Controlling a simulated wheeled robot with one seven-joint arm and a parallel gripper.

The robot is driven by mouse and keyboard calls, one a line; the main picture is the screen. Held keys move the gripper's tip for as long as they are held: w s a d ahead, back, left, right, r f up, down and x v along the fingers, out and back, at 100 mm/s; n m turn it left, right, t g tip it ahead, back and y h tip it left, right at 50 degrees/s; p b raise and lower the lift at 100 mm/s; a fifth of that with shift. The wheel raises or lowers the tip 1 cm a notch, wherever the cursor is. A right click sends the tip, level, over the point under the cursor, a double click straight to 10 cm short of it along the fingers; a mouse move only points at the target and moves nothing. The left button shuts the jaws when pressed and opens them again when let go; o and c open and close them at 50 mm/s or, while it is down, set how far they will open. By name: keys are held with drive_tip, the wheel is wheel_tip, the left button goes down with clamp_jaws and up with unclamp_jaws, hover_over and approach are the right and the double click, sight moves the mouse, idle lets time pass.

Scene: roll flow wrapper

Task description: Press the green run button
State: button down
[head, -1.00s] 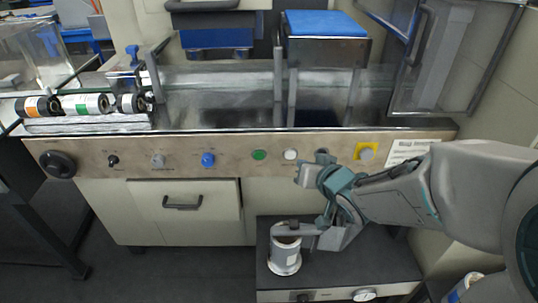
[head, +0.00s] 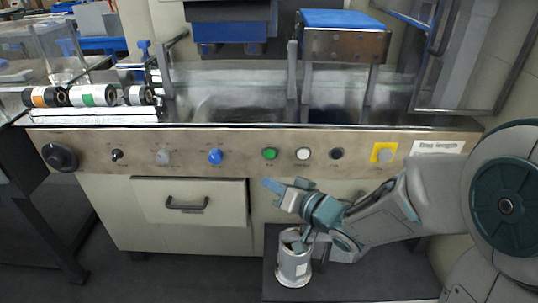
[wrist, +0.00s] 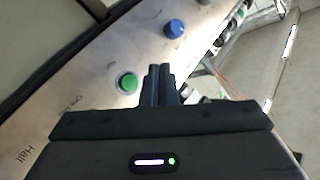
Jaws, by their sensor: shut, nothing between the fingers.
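The green run button (head: 269,153) sits on the steel control panel (head: 240,140), between a blue knob (head: 215,156) and a white button (head: 303,153). My gripper (head: 268,186) is just below the green button in the head view, shut and empty, pointing left toward the panel. In the wrist view the shut fingers (wrist: 158,72) point past the right side of the green button (wrist: 127,83). The blue knob (wrist: 174,28) shows farther up. I cannot tell exactly how far the fingertips are from the panel.
A grey button on a yellow plate (head: 383,153) and a black button (head: 337,153) lie to the right on the panel. A drawer handle (head: 187,204) sticks out below. A grey canister (head: 294,262) stands under my arm. Film rolls (head: 93,95) lie at upper left.

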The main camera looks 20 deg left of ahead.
sight(264, 154)
drive_tip(key=w+a, duration=0.1)
drive_tip(key=w, duration=0.6)
drive_tip(key=shift+w+a+p, duration=0.3)
drive_tip(key=shift+w+a, duration=0.05)
drive_tip(key=shift+a, duration=0.05)
drive_tip(key=shift+w, duration=0.15)
idle(1.6)
drive_tip(key=shift+w+a+p, duration=0.1)
drive_tip(key=shift+w+p, duration=0.2)
drive_tip(key=shift+w+a, duration=0.1)
drive_tip(key=shift+w, duration=0.3)
idle(0.6)
drive_tip(key=shift+s, duration=0.1)
drive_tip(key=shift+s+d, duration=0.2)
drive_tip(key=shift+s, duration=0.5)
drive_tip(key=shift+s, duration=0.15)
drive_tip(key=shift+s+d, duration=0.2)
drive_tip(key=shift+s, duration=0.55)
drive_tip(key=shift+s+d, duration=0.2)
drive_tip(key=shift+s, duration=0.6)
drive_tip(key=shift+s+d, duration=0.2)
drive_tip(key=shift+s, duration=0.55)
